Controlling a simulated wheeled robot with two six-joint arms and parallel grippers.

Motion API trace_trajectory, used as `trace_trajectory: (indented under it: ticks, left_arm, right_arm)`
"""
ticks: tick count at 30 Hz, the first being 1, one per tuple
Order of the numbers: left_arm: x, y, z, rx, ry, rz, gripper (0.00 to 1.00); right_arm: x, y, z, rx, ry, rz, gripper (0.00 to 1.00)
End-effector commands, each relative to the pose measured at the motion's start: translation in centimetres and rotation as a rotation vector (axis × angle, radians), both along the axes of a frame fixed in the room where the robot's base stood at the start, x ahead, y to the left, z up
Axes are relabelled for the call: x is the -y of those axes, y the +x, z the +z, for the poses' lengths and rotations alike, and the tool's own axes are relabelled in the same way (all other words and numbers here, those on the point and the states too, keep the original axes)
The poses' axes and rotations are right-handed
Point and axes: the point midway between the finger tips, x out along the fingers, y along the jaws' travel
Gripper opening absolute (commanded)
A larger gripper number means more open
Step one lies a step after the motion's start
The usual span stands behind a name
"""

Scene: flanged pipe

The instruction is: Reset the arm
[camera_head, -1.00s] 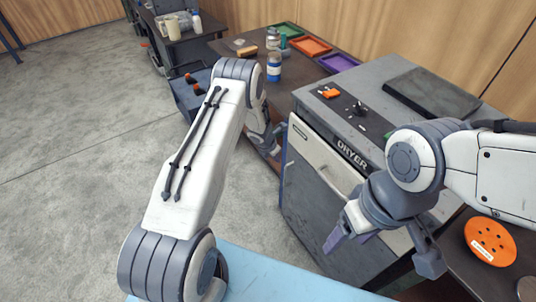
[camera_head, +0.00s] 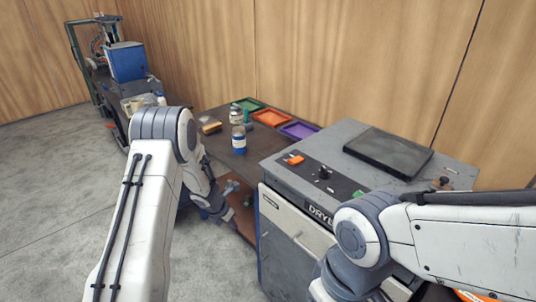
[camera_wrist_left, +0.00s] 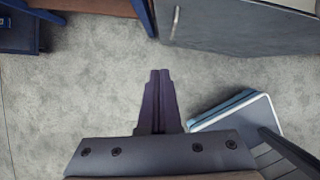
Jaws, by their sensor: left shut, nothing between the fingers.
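My left arm (camera_head: 140,215) comes in from the lower left in the head view and reaches forward, its wrist bent down beside the dark workbench. My left gripper (camera_wrist_left: 160,74) shows in the left wrist view with its two dark purple fingers together and empty, pointing over the bare floor. In the head view the left gripper is small and its fingers are hard to make out. My right arm (camera_head: 465,240) comes in from the right, in front of the dryer. Its gripper is cut off below the frame.
The grey dryer (camera_head: 285,235) stands at the right, close to both arms. The workbench (camera_head: 213,142) holds green (camera_head: 248,104), orange (camera_head: 270,118) and purple (camera_head: 299,131) trays and a blue-labelled bottle (camera_head: 239,141). Grey floor (camera_head: 45,185) is open at the left.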

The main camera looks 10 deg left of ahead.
Motion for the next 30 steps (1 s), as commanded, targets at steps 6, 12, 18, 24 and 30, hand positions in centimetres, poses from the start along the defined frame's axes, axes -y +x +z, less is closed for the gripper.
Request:
trace_trajectory:
  ticks: [6, 12, 18, 24, 30]
  left_arm:
    - [2.5, 1.4, 5.1, 0.059, -0.045, 0.284, 0.00]
    - [7.5, -1.3, 15.0, 0.124, -0.255, 0.994, 0.00]
    - [11.7, -11.5, 21.1, 0.035, -0.522, 1.742, 0.00]
    - [15.1, -25.1, 23.2, -0.203, -0.625, 2.414, 0.00]
    - [16.7, -33.8, 23.8, -0.377, -0.538, 2.794, 0.00]
  right_arm:
    - [0.0, 0.0, 0.0, 0.000, 0.000, 0.000, 0.70]
    - [0.0, 0.0, 0.0, 0.000, 0.000, 0.000, 0.70]
    - [0.0, 0.0, 0.0, 0.000, 0.000, 0.000, 0.70]
    - [0.0, 0.0, 0.0, 0.000, 0.000, 0.000, 0.70]
    - [0.0, 0.0, 0.0, 0.000, 0.000, 0.000, 0.70]
